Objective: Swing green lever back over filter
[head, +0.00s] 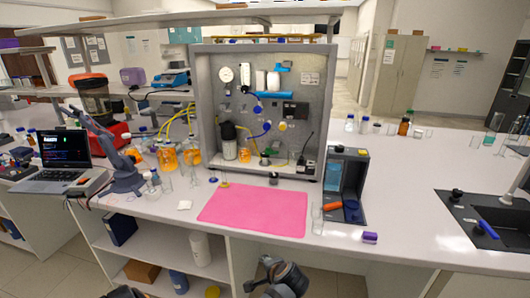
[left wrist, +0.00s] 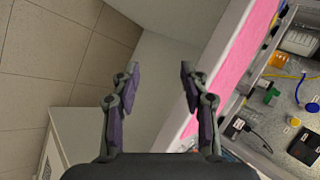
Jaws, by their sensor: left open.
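A small green piece, which looks like the green lever (left wrist: 271,95), shows at the right of the left wrist view, low on the rig panel beyond the pink mat. In the head view it is too small to pick out surely, and I cannot make out the filter or how the lever lies over it. My left gripper (left wrist: 158,72) is open and empty in the left wrist view. It is in front of the bench edge, well away from the lever, with floor and cabinet behind its fingers. My right gripper is not seen.
The grey rig panel (head: 222,75) stands on the white bench behind the pink mat (head: 254,209). A dark tool box (head: 345,180) stands right of it. Orange bottles (head: 167,157) and a laptop (head: 61,158) are to the left.

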